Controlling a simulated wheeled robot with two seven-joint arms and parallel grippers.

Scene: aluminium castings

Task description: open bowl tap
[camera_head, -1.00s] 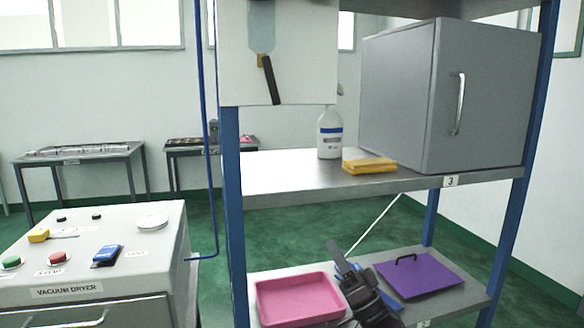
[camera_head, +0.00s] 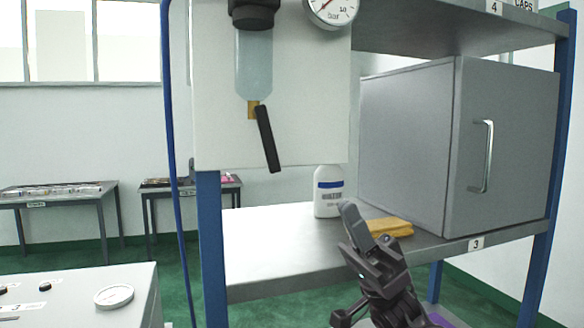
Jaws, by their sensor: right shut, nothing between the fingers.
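The bowl tap is a black lever (camera_head: 267,139) on a small brass fitting (camera_head: 253,109) under a clear bluish bowl (camera_head: 254,66). The bowl hangs from a black filter head on a white panel. The lever hangs down, tilted slightly to the right at its lower end. My right gripper (camera_head: 352,225) is below and to the right of the lever, apart from it, in front of the shelf. It is shut and empty, its fingers pointing up. My left gripper is not in the view.
A round gauge (camera_head: 332,8) sits beside the bowl. On the shelf (camera_head: 270,255) stand a white bottle (camera_head: 328,192), a folded yellow cloth (camera_head: 390,227) and a grey cabinet (camera_head: 450,150). A blue post (camera_head: 211,250) and blue hose (camera_head: 170,130) are at left.

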